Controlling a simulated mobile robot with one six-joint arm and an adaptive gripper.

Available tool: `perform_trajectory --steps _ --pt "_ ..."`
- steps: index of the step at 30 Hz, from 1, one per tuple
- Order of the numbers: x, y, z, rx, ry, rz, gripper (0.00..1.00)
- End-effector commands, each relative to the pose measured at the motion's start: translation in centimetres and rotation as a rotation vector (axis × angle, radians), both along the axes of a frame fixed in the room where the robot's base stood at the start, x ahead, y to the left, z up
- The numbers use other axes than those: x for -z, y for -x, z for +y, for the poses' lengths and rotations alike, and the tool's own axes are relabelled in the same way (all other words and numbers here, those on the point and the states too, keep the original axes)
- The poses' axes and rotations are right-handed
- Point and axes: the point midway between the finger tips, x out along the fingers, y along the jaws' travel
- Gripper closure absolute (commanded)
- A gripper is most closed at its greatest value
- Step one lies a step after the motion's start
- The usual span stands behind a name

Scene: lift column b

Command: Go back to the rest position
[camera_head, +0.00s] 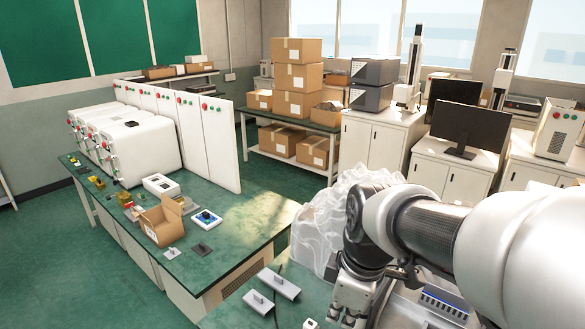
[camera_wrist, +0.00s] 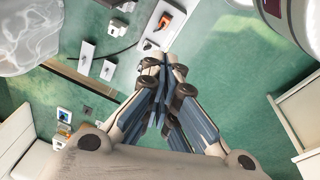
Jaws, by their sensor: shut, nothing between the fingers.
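My gripper (camera_wrist: 158,65) is shut and empty in the wrist view, its fingers together above the green floor. In the head view my gripper (camera_head: 348,318) points down at the bottom of the picture, partly cut off by the lower edge. My white and dark arm comes in from the right and hides part of the near bench. The fingertips are apart from every object that I can see.
A near green bench (camera_head: 232,315) carries grey blocks (camera_head: 279,284) and a clear crumpled bag (camera_head: 325,215), close to my arm. A longer green bench (camera_head: 235,236) holds an open cardboard box (camera_head: 161,220) and small parts. Green floor (camera_head: 40,255) lies open at the left.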

Motion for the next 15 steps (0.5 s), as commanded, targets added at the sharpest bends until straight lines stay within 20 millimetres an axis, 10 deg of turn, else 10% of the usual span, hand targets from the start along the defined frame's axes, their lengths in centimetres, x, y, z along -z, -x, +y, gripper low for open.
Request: perform_trajectory --steps 9,15 --pt "-2.9 10.4 -4.0 0.773 -0.148 -0.128 1.0" --pt "-2.3 13.9 -5.1 1.067 -0.235 -0.17 1.0"
